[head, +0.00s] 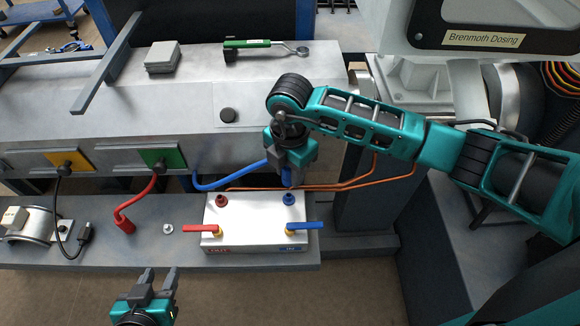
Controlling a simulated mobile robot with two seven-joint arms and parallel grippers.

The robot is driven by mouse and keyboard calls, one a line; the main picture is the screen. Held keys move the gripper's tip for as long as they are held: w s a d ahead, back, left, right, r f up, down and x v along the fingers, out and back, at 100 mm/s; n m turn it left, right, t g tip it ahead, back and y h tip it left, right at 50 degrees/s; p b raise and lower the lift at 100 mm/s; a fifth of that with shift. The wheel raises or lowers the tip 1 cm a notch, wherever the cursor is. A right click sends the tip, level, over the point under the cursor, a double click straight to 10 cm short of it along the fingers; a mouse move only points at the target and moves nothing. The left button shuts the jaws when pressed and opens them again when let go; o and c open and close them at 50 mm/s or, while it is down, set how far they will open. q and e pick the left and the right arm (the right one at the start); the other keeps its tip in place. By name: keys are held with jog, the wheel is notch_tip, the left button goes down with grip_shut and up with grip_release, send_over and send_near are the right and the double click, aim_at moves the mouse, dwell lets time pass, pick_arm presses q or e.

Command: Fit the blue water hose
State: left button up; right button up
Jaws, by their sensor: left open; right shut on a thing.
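The blue water hose (230,178) comes out from under the machine housing and runs right to my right gripper (291,180). My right gripper is shut on the hose's end, which is mostly hidden by the fingers. It is just above the blue fitting (289,199) on the white manifold block (254,213); I cannot tell whether hose and fitting touch. A blue-handled valve (307,225) is on the block's front right. My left gripper (159,275) is open and empty, in front of the shelf.
A red fitting (222,199) and red lever (201,228) are on the block. A black cable (85,235) lies farther left. A green-handled wrench (247,43) lies on the housing.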

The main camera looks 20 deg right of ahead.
aim_at(290, 194)
jog(key=shift+f+b, duration=1.75)
jog(key=shift+f, duration=1)
jog(key=shift+f+b, duration=0.7)
jog(key=shift+f, duration=0.3)
jog(key=o, duration=1.1)
jog(key=shift+o, duration=0.2)
jog(key=shift+r, duration=0.1)
